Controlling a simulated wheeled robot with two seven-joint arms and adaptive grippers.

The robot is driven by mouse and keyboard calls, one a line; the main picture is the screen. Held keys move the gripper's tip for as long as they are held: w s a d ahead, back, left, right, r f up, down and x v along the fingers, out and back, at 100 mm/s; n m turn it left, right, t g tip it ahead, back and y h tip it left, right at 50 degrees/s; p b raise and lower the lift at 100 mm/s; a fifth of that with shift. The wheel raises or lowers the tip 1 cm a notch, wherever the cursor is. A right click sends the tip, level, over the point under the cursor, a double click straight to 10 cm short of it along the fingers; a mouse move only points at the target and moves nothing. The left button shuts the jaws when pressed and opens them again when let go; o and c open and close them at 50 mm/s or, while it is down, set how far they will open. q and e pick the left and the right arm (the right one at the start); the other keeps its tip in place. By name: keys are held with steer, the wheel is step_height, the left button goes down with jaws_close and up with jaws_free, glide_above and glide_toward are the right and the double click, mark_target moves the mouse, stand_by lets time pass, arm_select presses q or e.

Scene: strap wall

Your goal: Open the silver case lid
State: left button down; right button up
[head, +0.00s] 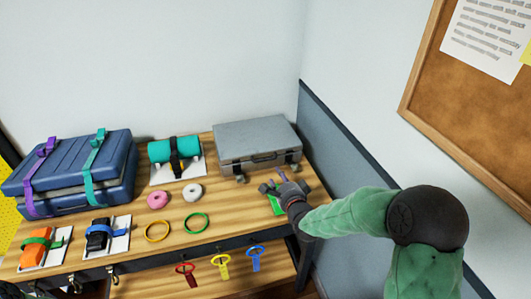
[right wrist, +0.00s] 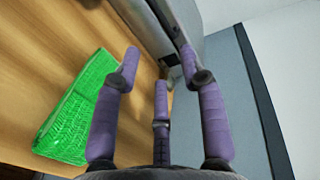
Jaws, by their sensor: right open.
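The silver case (head: 255,135) stands at the back right of the wooden table, with its lid down. A handle (head: 265,157) and two latches, one left (head: 240,179) and one right (head: 295,168), show on its front. My right gripper (head: 283,182) is just in front of the case, near its right half. It is open, and nothing shows between its fingers. In the right wrist view its purple fingers (right wrist: 158,62) point toward the case's front edge (right wrist: 150,25). I cannot tell whether a fingertip touches the case. My left gripper is not in view.
A blue strapped case (head: 70,170), a teal roll (head: 172,150) and tape rolls (head: 158,200) lie left. A grey-blue partition (head: 350,150) borders the right side.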

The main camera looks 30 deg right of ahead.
steer(key=shift+w+d, duration=0.25)
steer(key=shift+w, duration=0.45)
steer(key=shift+w+f, duration=0.1)
steer(key=shift+w, duration=0.2)
steer(key=b, duration=0.3)
glide_toward(267, 156)
steer(key=x, duration=0.4)
steer(key=shift+w, duration=0.1)
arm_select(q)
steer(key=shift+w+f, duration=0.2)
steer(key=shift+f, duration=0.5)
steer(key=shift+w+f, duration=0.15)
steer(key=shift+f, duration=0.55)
arm_select(e)
steer(key=shift+w+d+f, duration=0.1)
steer(key=shift+w, duration=0.55)
jaws_close()
